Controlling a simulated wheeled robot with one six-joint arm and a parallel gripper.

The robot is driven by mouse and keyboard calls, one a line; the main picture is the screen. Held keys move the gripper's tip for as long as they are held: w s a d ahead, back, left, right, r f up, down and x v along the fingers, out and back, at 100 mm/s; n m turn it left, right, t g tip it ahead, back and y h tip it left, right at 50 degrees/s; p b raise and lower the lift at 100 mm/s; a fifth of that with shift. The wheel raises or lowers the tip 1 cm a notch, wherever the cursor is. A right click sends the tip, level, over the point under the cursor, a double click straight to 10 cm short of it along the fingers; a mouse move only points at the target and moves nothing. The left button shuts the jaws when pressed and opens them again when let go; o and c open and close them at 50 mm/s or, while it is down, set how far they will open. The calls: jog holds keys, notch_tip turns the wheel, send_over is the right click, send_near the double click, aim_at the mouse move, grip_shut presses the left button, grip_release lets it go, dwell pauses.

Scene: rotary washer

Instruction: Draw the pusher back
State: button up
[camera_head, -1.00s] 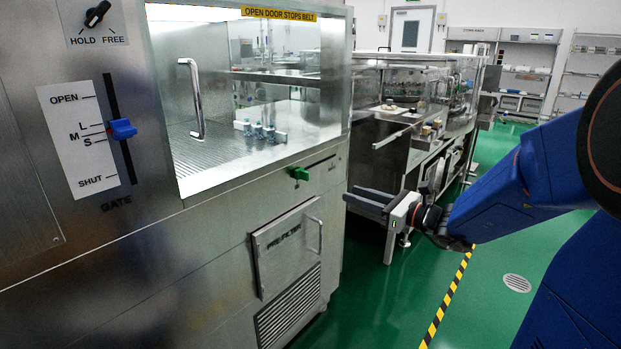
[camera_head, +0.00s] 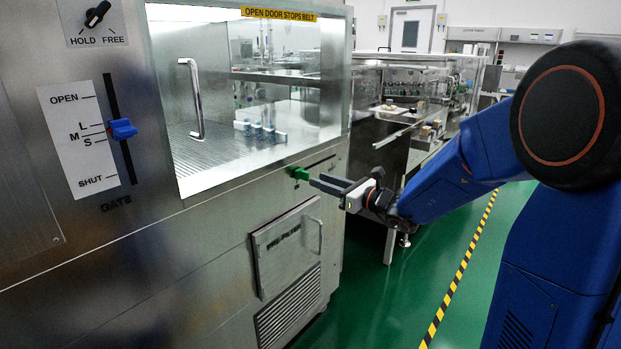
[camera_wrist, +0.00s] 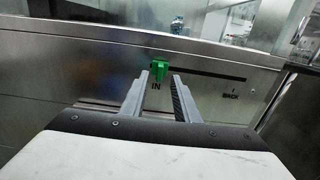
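The pusher's green knob (camera_head: 299,173) sits at the left end of a dark horizontal slot in the steel front of the washer. In the wrist view the green knob (camera_wrist: 159,69) stands above the label IN, and the slot runs right toward the label BACK (camera_wrist: 231,96). My gripper (camera_head: 316,180) is just right of the knob in the head view. In the wrist view my gripper (camera_wrist: 160,78) is open, its two fingers apart with the knob at or just beyond the tips, between them. I cannot tell whether a finger touches it.
Small vials (camera_head: 260,131) stand inside the glazed chamber above the slot. A door handle (camera_head: 193,98), a blue gate lever (camera_head: 123,129) and the PRE-FILTER panel (camera_head: 286,246) are on the washer's front.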

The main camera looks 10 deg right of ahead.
aim_at(308, 176)
jog(key=shift+x, duration=2.65)
grip_shut()
